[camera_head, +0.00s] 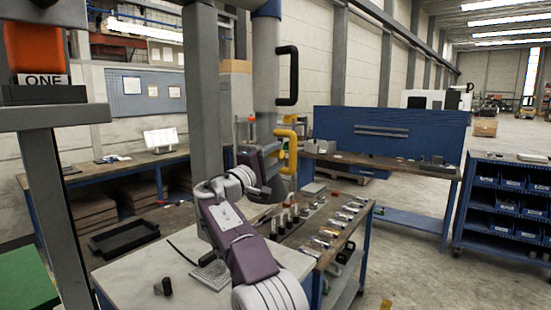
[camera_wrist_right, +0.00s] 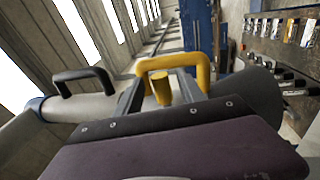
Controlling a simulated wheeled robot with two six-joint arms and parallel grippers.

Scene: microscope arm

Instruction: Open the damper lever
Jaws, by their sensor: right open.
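The damper lever appears to be the yellow handle (camera_head: 293,150) on the side of the grey vertical duct arm (camera_head: 266,75), below a black handle (camera_head: 293,75). In the right wrist view the yellow handle (camera_wrist_right: 200,62) arches just beyond my fingers, with a yellow stub (camera_wrist_right: 161,88) showing between them. My right gripper (camera_head: 272,167) is beside the duct's lower part, close to the yellow handle. In the wrist view its two dark fingers (camera_wrist_right: 160,95) are apart. I cannot tell whether they touch the yellow part. My left gripper is out of view.
A bench with several small tools (camera_head: 345,215) stands at right, behind my right arm. A white-topped table (camera_head: 130,275) holds a small black item (camera_head: 163,287). A grey post (camera_head: 206,100) rises left of the duct. The blue bin rack (camera_head: 510,205) is far right.

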